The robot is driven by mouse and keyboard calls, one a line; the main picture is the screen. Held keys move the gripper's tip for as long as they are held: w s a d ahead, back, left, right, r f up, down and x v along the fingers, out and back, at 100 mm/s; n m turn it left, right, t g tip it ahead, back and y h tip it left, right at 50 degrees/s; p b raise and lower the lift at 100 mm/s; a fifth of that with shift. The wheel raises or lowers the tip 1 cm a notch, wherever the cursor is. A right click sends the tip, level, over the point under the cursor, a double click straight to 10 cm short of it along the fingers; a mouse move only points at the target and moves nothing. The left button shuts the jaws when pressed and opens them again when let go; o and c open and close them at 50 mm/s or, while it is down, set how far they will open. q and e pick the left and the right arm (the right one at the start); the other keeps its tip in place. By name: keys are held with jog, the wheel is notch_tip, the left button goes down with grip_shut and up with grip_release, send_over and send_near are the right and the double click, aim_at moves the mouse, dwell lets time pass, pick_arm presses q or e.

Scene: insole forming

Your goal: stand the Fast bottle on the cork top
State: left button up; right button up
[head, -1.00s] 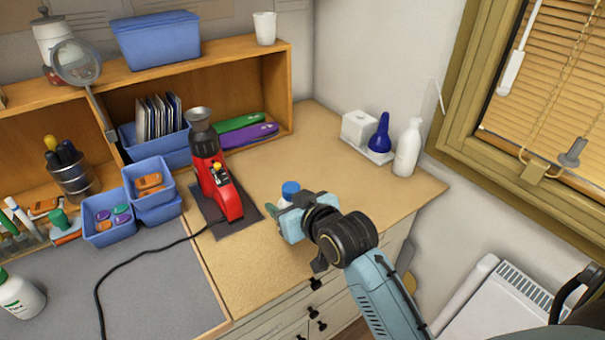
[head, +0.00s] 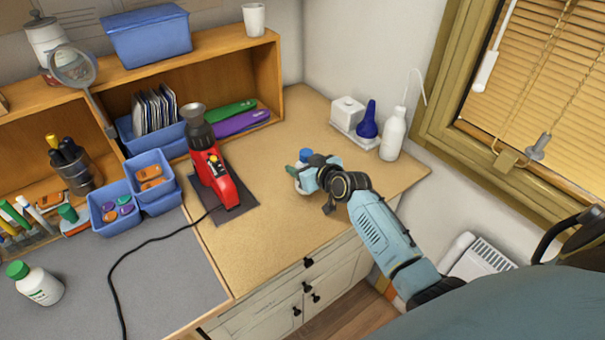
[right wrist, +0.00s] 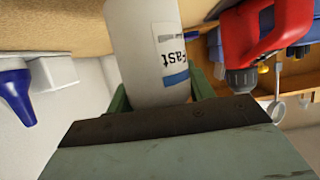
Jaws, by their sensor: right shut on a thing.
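The Fast bottle is white with a blue cap (head: 306,154). Its label reads "Fast" in the right wrist view (right wrist: 148,45). My right gripper (head: 303,173) is shut around the bottle, one green finger on each side in the right wrist view. The cork top (head: 262,262) is the tan bench surface, and the bottle is over its right part. The gripper hides the bottle's lower part in the head view, so I cannot tell whether its base touches the cork. My left gripper is not in view.
A red tool (head: 222,183) stands on a dark mat (head: 240,208) to the left. A white tray with a blue bulb bottle (head: 368,122) and a white bottle (head: 393,136) stand at the back right. The cork in front is clear.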

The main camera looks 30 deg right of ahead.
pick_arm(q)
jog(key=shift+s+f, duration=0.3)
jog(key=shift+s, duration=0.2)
pick_arm(e)
jog(key=shift+f, duration=1.45)
pick_arm(q)
jog(key=shift+b, duration=0.3)
pick_arm(e)
jog(key=shift+f, duration=0.2)
jog(key=o, duration=1.1)
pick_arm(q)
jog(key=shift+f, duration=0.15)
pick_arm(e)
jog(key=shift+o, duration=0.2)
jog(key=shift+r, duration=0.25)
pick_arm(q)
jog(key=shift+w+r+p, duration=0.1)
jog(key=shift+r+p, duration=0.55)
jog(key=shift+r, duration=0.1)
pick_arm(e)
jog(key=v, duration=1.2)
jog(key=shift+f, duration=0.15)
